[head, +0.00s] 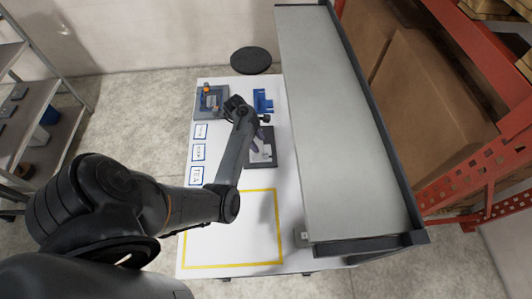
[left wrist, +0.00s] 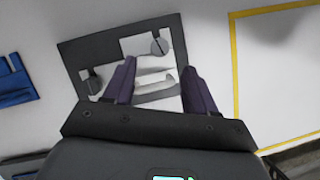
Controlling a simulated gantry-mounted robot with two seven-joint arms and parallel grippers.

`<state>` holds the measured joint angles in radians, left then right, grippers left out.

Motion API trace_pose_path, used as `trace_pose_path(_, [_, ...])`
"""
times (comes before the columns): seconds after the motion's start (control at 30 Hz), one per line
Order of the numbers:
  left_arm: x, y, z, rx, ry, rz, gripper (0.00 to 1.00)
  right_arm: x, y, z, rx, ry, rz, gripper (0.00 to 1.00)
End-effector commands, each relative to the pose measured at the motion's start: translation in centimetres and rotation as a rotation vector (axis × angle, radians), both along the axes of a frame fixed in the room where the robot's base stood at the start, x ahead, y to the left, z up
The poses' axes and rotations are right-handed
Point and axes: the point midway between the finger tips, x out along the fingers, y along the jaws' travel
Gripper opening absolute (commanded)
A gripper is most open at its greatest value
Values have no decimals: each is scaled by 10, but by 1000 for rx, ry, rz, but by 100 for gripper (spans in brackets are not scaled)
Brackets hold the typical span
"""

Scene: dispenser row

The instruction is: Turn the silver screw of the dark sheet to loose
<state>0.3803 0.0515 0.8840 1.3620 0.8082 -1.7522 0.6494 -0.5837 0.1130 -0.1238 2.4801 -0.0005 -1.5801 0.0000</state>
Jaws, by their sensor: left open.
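The dark sheet (left wrist: 75,48) lies flat on the white table, with pale plates on it; it also shows in the head view (head: 296,160). A round silver screw (left wrist: 160,43) with a dark slot sits at its upper right in the left wrist view. A second, darker knob or screw (left wrist: 92,84) sits near its left side. My left gripper (left wrist: 158,66) is open and empty, its two purple-grey fingers spread over the sheet, with the silver screw just beyond and between the tips. In the head view, my left arm hides part of the sheet. My right gripper is not in view.
A blue holder (head: 263,101) and a grey tray with an orange item (head: 210,100) stand at the table's far end. Blue-edged cards (head: 198,152) lie left. A yellow-outlined area (head: 272,225) is empty. A large grey shelf (head: 340,120) overhangs the right side.

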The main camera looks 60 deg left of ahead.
Motion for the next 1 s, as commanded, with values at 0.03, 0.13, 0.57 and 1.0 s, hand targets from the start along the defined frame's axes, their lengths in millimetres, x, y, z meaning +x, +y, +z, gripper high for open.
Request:
trace_pose_path(0.03, [3, -4, -10, -4, -1, -1, 56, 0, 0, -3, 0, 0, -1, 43])
trace_pose_path(0.13, [8, -9, -25, -3, -1, -2, 56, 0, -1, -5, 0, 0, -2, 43])
trace_pose_path(0.57, [19, -22, -66, 0, -1, -4, 56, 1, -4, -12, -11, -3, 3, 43])
trace_pose_path(1.0, [20, -22, -68, 1, -1, -4, 42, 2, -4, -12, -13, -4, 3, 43])
